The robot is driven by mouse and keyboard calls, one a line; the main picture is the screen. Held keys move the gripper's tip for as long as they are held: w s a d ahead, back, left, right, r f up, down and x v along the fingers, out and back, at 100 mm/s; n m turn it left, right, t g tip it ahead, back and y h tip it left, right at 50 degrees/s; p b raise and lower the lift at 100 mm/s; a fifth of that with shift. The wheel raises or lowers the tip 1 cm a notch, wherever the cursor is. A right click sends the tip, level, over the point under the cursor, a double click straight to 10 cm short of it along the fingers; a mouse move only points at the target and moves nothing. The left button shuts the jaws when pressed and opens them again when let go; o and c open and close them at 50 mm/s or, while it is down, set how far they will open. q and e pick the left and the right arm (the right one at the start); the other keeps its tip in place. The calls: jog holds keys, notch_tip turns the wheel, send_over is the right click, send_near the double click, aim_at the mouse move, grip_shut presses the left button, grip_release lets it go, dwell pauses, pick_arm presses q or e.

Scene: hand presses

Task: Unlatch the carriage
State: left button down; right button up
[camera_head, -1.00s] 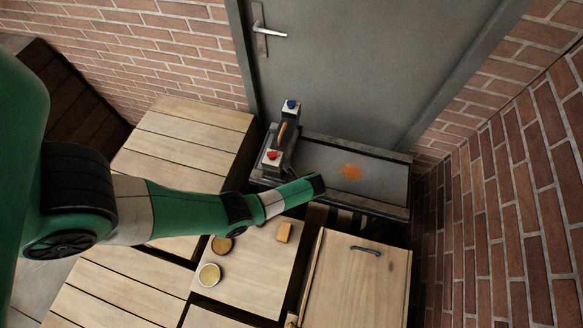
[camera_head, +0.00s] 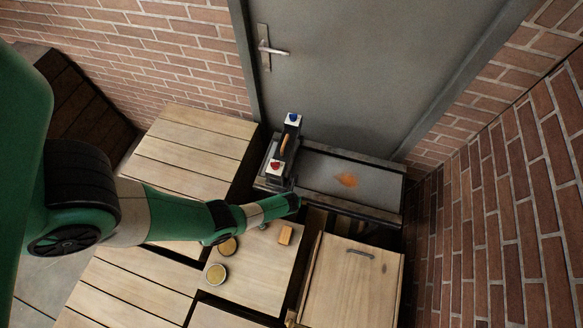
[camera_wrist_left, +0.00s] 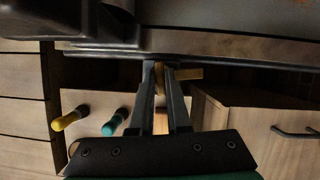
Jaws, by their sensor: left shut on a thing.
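The press (camera_head: 380,186) stands against the grey door, with a grey bed marked by an orange patch. Its carriage (camera_head: 281,157) sits at the bed's left end, with an orange-brown handle, a blue button (camera_head: 293,118) at the far end and a red button (camera_head: 276,167) at the near end. My left gripper (camera_wrist_left: 161,70) is at the press's front edge, its fingers nearly together on a small brass-yellow lever (camera_wrist_left: 190,73) that sticks out to the right below the edge. In the head view my left gripper (camera_head: 297,199) hides the lever. My right gripper is not in view.
In front lie a wooden board with an orange block (camera_head: 285,235) and two round tins (camera_head: 216,274), and a wooden cabinet (camera_head: 350,285) with a dark handle. The wrist view shows a yellow-handled tool (camera_wrist_left: 70,118) and a teal-handled tool (camera_wrist_left: 115,122). A brick wall closes the right side.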

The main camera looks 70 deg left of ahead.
pick_arm(q)
jog(key=shift+m+h+p, duration=0.3)
jog(key=shift+m+p, duration=0.05)
jog(key=shift+m, duration=0.45)
jog(key=shift+t, duration=0.3)
jog(key=c, duration=0.9)
grip_release()
jog(key=p+v, duration=0.8)
jog(key=v, duration=0.3)
jog(key=shift+d+r, duration=0.15)
jog(key=shift+r, duration=0.1)
